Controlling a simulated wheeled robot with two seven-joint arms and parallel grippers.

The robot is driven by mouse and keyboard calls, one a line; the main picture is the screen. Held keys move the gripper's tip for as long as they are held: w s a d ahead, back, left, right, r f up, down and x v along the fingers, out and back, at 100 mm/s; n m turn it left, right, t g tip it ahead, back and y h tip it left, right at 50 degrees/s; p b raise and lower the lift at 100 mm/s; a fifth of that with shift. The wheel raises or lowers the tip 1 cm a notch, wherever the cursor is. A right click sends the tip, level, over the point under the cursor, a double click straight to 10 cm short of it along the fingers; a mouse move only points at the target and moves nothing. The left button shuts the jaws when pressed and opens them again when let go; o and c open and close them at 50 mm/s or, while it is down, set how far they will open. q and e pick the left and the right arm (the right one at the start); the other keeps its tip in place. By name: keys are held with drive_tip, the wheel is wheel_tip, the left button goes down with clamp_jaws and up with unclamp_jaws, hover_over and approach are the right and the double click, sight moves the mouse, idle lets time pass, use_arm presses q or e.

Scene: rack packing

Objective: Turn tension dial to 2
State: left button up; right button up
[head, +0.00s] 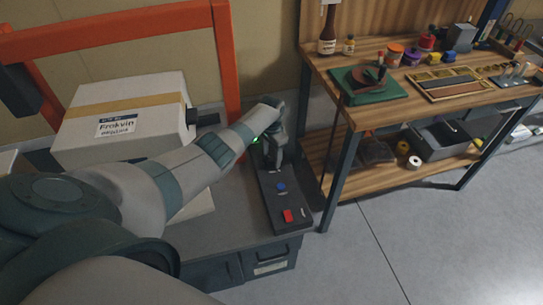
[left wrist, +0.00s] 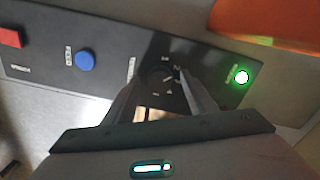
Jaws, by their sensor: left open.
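The black control panel (head: 270,204) lies on the grey cabinet top, with a red button (head: 288,216) at its near end and a blue button (head: 281,185) further along. In the left wrist view the panel (left wrist: 45,78) also carries a dark dial (left wrist: 160,75) with small markings around it, too small to read. A green lamp (left wrist: 241,77) glows at the panel's end. My left gripper (left wrist: 163,85) is open, pointing down at the dial, with its fingers on either side of it. I cannot tell whether they touch it. The dial is hidden in the head view. My right gripper is not in view.
A white labelled box (head: 125,117) with a tan strap stands left, within an orange frame (head: 228,60). A wooden workbench (head: 385,115) with tools and small parts stands right, with a lower shelf. The grey floor (head: 400,230) at front right is clear.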

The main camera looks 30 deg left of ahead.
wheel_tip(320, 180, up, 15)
drive_tip(key=p, duration=1.4)
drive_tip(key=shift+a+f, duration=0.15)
